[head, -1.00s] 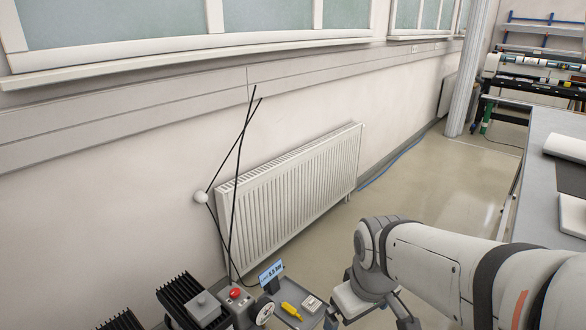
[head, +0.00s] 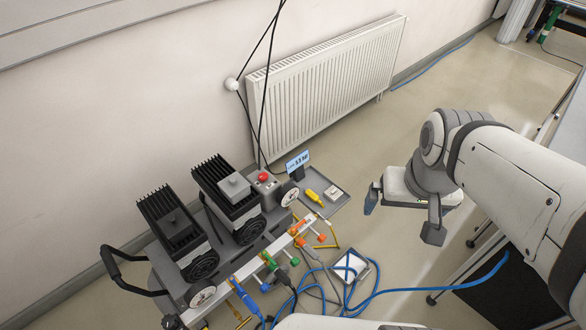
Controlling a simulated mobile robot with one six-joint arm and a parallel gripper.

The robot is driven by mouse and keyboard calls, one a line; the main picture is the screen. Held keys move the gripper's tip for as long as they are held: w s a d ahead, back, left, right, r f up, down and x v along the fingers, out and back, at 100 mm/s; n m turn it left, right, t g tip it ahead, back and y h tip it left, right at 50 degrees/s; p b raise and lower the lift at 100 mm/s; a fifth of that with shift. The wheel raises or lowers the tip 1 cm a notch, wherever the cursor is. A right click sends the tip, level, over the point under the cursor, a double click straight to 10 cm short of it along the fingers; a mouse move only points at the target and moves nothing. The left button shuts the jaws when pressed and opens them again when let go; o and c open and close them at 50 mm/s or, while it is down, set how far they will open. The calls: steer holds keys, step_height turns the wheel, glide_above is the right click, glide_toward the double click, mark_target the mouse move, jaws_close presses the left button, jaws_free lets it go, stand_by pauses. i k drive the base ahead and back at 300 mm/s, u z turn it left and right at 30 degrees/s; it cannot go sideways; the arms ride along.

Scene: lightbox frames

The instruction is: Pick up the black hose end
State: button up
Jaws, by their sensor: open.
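A cart (head: 160,268) with two black finned pump units stands at the lower left of the head view. Along its front runs a pale manifold bar (head: 245,272) with green, orange and blue fittings. A small dark connector (head: 283,277) below a green fitting looks like the black hose end, with a dark line running down from it; it is too small to be sure. My gripper (head: 402,218) is open and empty, to the right of the cart and apart from the fittings, its two fingers pointing down.
Blue hose (head: 425,290) loops across the floor beside a small white box (head: 350,267). A grey tray (head: 325,203) holds a yellow tool (head: 315,197). A radiator (head: 325,85) stands along the wall. Floor between radiator and gripper is clear.

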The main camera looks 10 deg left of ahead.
mark_target(284, 277)
steer(key=z, duration=0.05)
steer(key=k, duration=0.95)
steer(key=u, duration=0.7)
steer(key=i, duration=1)
steer(key=u, duration=0.15)
steer(key=k, duration=0.2)
steer(key=z, duration=0.15)
